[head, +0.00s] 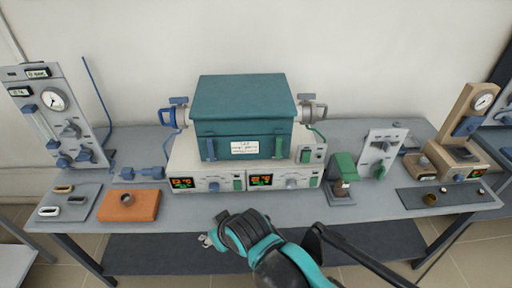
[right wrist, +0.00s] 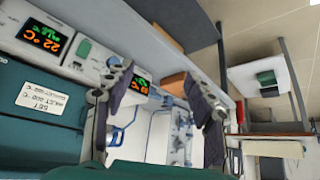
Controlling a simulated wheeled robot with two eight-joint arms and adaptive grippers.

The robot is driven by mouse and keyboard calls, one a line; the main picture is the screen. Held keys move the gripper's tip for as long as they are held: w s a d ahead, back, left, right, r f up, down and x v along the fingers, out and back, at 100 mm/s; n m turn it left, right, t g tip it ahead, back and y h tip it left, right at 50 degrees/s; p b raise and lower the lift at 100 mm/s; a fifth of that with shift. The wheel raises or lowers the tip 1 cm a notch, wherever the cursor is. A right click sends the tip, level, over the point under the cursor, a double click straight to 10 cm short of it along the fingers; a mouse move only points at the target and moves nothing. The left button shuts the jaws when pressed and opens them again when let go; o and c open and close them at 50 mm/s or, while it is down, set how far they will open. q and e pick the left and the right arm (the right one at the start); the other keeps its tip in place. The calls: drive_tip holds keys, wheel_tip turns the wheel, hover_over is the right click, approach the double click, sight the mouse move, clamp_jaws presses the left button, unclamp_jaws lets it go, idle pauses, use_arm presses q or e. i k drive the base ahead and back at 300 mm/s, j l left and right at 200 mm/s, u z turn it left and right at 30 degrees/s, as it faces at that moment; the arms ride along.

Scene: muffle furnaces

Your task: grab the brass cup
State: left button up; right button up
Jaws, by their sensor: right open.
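A small brass-coloured round piece (head: 430,199), which looks like the brass cup, is on the dark mat (head: 408,199) at the right end of the bench. It is too small to make out its shape well. My right gripper (head: 212,239) is in front of the bench's middle, far to the left of that piece. In the right wrist view its two fingers (right wrist: 160,98) are spread apart with nothing between them. The brass piece does not show in the right wrist view. My left gripper is in neither view.
A teal furnace (head: 240,102) stands on a white control unit (head: 215,184) mid-bench. An orange block (head: 143,205) with a round hollow part is at left. A green-topped device (head: 342,172) and a tan gauge stand (head: 470,112) are at right. The bench front edge is near my gripper.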

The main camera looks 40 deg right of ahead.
sight(430, 198)
drive_tip(key=z, duration=2.95)
drive_tip(key=u, duration=0.4)
drive_tip(key=i+l+u, duration=0.15)
drive_tip(key=u, duration=0.3)
drive_tip(key=i+l+u, duration=0.1)
drive_tip(key=l+u, duration=0.65)
drive_tip(key=u, duration=0.2)
drive_tip(key=l+u, duration=0.15)
drive_tip(key=l, duration=0.8)
drive_tip(key=l+u, duration=0.15)
drive_tip(key=l, duration=0.8)
drive_tip(key=l+u, duration=0.2)
drive_tip(key=l, duration=0.75)
drive_tip(key=k, duration=0.05)
